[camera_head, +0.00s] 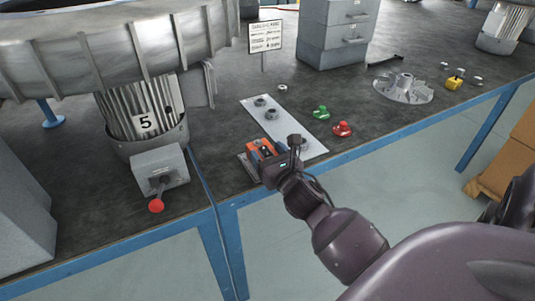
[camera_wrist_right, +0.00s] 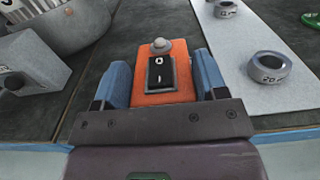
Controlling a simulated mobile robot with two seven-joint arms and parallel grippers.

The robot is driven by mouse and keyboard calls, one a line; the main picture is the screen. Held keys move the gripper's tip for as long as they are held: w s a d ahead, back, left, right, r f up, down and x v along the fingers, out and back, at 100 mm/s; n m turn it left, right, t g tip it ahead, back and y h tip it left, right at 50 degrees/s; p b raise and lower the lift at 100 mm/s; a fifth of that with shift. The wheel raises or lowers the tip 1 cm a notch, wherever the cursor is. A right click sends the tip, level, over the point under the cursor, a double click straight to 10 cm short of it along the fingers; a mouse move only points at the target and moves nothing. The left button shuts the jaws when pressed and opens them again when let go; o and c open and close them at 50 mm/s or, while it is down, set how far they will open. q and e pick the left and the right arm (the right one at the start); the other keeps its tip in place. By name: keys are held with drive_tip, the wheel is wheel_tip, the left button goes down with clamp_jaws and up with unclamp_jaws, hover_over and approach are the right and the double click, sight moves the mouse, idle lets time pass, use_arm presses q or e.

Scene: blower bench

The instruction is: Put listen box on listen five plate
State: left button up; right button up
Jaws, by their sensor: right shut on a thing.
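The listen box (camera_head: 259,149) is an orange box with a black rocker switch and a small grey knob on top. My right gripper (camera_head: 270,157) is shut on it near the bench's front edge. In the right wrist view the box (camera_wrist_right: 155,97) sits between the two blue finger pads. My left gripper is not in view.
A grey control box (camera_head: 160,170) with a red-knobbed lever stands left, below the motor (camera_head: 140,118). A pale strip (camera_head: 287,128) with metal rings lies behind the gripper. Green (camera_head: 321,112) and red (camera_head: 342,129) pieces lie to the right. The bench's blue front edge (camera_head: 240,198) is close.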

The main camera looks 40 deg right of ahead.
drive_tip(key=shift+f, duration=0.2)
drive_tip(key=o, duration=1)
drive_tip(key=shift+s+r, duration=0.15)
drive_tip(key=shift+r, duration=0.05)
drive_tip(key=p+v, duration=0.1)
drive_tip(key=v, duration=1.1)
drive_tip(key=s+a+f+m+g+y, duration=0.2)
drive_tip(key=s+f+m, duration=0.6)
drive_tip(key=m, duration=0.8)
drive_tip(key=s+a+f+m+g+y, duration=0.2)
drive_tip(key=s+a+f+m+g, duration=0.3)
drive_tip(key=s+f+m, duration=0.4)
drive_tip(key=shift+s+a+m+g+y, duration=0.25)
drive_tip(key=shift+m+g+y, duration=0.05)
drive_tip(key=shift+m, duration=3.1)
